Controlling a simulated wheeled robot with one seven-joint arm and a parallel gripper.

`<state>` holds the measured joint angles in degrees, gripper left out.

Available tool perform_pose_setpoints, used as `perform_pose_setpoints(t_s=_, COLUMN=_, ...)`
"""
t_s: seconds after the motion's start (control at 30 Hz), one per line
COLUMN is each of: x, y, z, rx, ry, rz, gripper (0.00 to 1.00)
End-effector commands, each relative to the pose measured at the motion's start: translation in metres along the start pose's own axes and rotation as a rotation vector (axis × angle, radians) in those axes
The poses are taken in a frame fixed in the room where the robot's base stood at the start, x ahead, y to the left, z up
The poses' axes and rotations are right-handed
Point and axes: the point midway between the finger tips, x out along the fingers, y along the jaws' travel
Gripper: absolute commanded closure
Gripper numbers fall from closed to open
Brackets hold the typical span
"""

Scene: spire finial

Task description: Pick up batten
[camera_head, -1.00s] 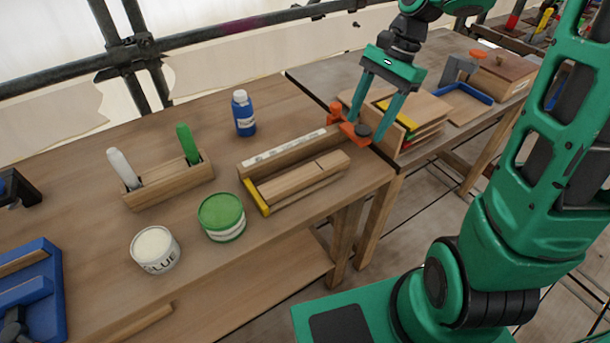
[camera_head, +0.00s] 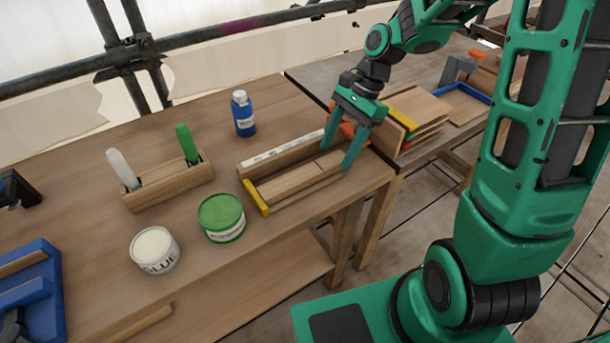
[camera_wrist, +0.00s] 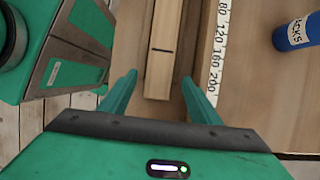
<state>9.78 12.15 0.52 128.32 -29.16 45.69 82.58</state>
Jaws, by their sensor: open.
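The batten (camera_head: 290,183) is a pale wooden strip with a dark cross line, lying in a wooden measuring jig on the bench. In the wrist view the batten (camera_wrist: 161,55) runs up the picture between my fingers. The jig has a fence with a white scale (camera_head: 285,148) along its back and a yellow stop (camera_head: 256,198) at its left end. My gripper (camera_head: 338,158) is open and empty, above the batten's right end. In the wrist view my gripper (camera_wrist: 160,78) has one finger on each side of the batten, with gaps. Finger height over the batten is hard to tell.
A green tin (camera_head: 222,217), a glue pot (camera_head: 155,250), a wooden marker holder (camera_head: 170,187) and a blue bottle (camera_head: 243,114) stand left of and behind the jig. An orange clamp (camera_head: 347,130) sits beside my gripper. Stacked boards (camera_head: 418,112) lie at right.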

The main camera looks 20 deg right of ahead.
Motion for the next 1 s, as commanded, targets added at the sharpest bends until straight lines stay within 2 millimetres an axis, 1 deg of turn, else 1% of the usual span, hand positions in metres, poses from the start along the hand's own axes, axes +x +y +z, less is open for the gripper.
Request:
perform_pose_setpoints(t_s=0.03, x=0.008, y=0.001, z=0.0, rx=0.0, ry=-0.002, rz=0.004, gripper=0.43)
perform_pose_setpoints(t_s=0.17, x=0.018, y=0.0, z=0.0, rx=0.001, ry=0.0, rz=0.001, gripper=0.43)
perform_pose_setpoints(t_s=0.43, x=0.02, y=0.0, z=0.0, rx=0.0, ry=0.0, rz=0.0, gripper=0.43)
perform_pose_setpoints(t_s=0.63, x=0.02, y=0.0, z=0.0, rx=0.0, ry=0.0, rz=0.0, gripper=0.91)
perform_pose_setpoints(t_s=0.67, x=0.02, y=0.0, z=0.0, rx=0.0, ry=0.0, rz=0.0, gripper=0.92)
perform_pose_setpoints(t_s=0.87, x=0.02, y=0.0, z=0.0, rx=0.0, ry=0.0, rz=0.0, gripper=0.92)
perform_pose_setpoints(t_s=1.0, x=0.013, y=0.0, z=0.003, rx=-0.002, ry=0.0, rz=-0.002, gripper=0.92)
